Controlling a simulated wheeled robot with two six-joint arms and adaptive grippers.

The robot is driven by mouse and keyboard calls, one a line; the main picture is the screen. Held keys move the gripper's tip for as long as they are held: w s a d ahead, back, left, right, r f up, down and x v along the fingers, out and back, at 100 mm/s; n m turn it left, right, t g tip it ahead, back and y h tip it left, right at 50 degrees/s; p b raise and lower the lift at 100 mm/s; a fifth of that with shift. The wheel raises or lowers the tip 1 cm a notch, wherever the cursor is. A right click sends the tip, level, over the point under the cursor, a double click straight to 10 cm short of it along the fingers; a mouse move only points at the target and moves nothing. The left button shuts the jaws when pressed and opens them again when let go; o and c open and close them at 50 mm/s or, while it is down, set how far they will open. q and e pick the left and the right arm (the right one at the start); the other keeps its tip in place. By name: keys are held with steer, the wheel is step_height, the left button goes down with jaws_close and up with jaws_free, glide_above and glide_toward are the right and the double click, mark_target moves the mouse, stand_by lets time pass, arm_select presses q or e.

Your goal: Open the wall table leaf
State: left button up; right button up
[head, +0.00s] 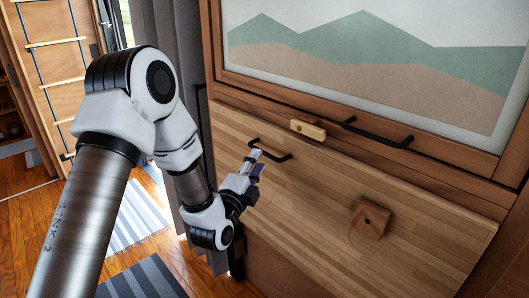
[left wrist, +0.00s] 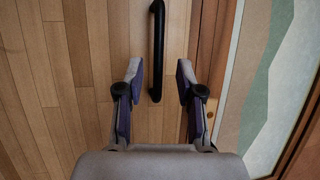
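The wall table leaf (head: 320,195) is a light wooden panel folded down flat against the wall below a framed picture panel. Its black bar handle (head: 270,152) sits near the upper left edge. My left gripper (head: 257,161) is at that handle. In the left wrist view, the left gripper (left wrist: 159,73) is open, with the black handle (left wrist: 156,45) between its fingers in the picture and a gap on each side. Whether the fingertips reach past the bar in depth I cannot tell. A small wooden latch block (head: 307,129) sits above the leaf's top edge. My right gripper is not in view.
A second black handle (head: 377,133) is on the lower frame of the picture panel (head: 380,50). A brown wooden block (head: 370,219) is on the leaf's front. A grey curtain (head: 180,40) hangs left of the leaf. Striped rugs (head: 140,280) lie on the floor, with a ladder (head: 55,70) behind.

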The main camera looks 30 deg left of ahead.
mark_target(264, 153)
arm_select(q)
steer(key=p+x, duration=0.1)
steer(key=x, duration=0.3)
steer(key=shift+w, duration=0.4)
jaws_close()
steer(key=shift+f, duration=0.1)
